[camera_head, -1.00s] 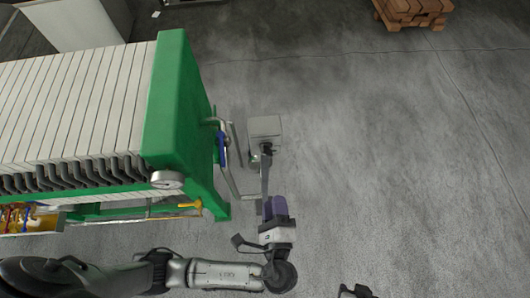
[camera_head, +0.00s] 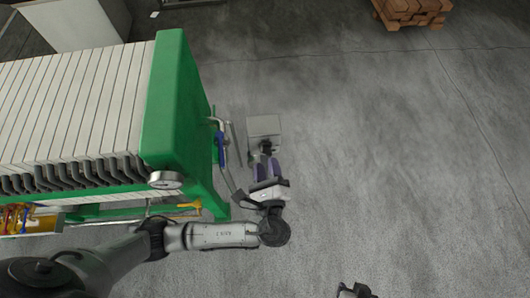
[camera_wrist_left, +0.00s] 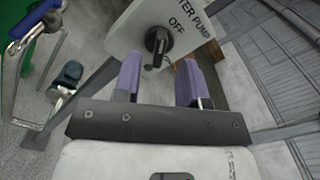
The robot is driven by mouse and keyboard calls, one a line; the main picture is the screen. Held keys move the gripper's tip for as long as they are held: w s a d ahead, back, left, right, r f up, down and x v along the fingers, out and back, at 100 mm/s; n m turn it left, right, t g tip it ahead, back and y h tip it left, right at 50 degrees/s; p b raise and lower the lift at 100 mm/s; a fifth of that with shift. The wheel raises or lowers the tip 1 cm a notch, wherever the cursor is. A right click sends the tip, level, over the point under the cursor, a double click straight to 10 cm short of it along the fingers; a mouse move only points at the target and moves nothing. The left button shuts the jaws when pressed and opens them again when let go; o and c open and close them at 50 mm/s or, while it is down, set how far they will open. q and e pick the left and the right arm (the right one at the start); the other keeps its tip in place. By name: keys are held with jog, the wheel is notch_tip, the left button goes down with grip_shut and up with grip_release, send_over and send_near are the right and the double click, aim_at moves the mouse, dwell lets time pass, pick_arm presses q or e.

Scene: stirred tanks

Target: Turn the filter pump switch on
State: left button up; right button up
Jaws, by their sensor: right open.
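The filter pump switch box (camera_head: 264,126) is a grey box on a post beside the green machine frame. In the left wrist view its pale panel (camera_wrist_left: 190,22) shows the letters "TER PUMP" and "OFF", partly cut off. A black rotary knob (camera_wrist_left: 158,41) sits on this panel. My left gripper (camera_head: 266,165) has purple fingers and is just in front of the box. In the left wrist view its fingers (camera_wrist_left: 160,78) are apart and empty, with the knob ahead of the gap between them. My right gripper (camera_head: 355,291) is open at the bottom edge, only partly visible.
The green filter press (camera_head: 178,105) with its pale plates stands close on the left. A pipe with a blue lever (camera_head: 222,150) is near the left gripper. A pallet of bricks (camera_head: 412,12) lies far back right. The floor on the right is clear.

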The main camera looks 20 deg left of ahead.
aim_at(265, 155)
pick_arm(q)
jog(key=shift+x, duration=2.05)
grip_shut()
